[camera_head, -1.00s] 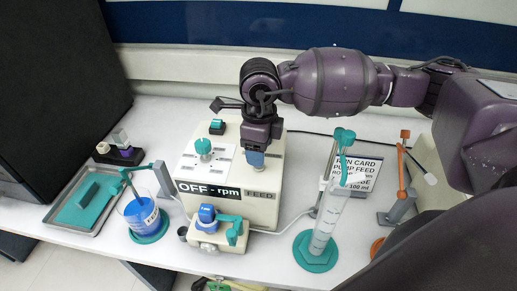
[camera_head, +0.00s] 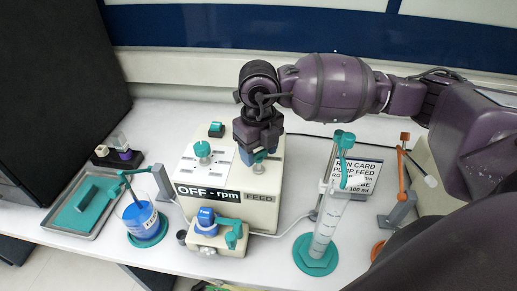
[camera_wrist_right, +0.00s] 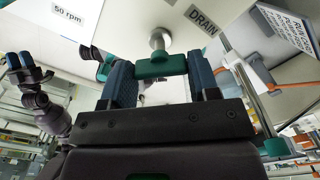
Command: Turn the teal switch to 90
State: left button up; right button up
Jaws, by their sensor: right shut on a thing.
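The teal switch is a bar on a metal shaft on the cream pump box (camera_head: 252,215). In the right wrist view its teal bar (camera_wrist_right: 160,66) sits between the blue finger pads of my right gripper (camera_wrist_right: 163,78), which is shut on it. In the head view my right gripper (camera_head: 258,156) hides most of the switch, and only the round metal base (camera_head: 259,168) shows below. The wrist view shows a "DRAIN" label beside the shaft and "50 rpm" further left. A dark gripper with blue pads, probably my left one (camera_wrist_right: 30,75), shows at the left edge there; its opening is unclear.
A second teal knob (camera_head: 203,148) stands on the box's white dial plate. A small blue-knobbed unit (camera_head: 207,222) is in front. A beaker of blue liquid (camera_head: 141,216) and a tray (camera_head: 66,231) are left; a measuring cylinder (camera_head: 326,225) and run card (camera_head: 358,175) are right.

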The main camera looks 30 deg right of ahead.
aim_at(259, 152)
jog(key=shift+w+r, duration=0.1)
jog(key=shift+r, duration=0.05)
dwell(0.3)
jog(key=o, duration=0.9)
notch_tip(259, 152, up, 11)
jog(key=shift+f, duration=0.15)
dwell(0.3)
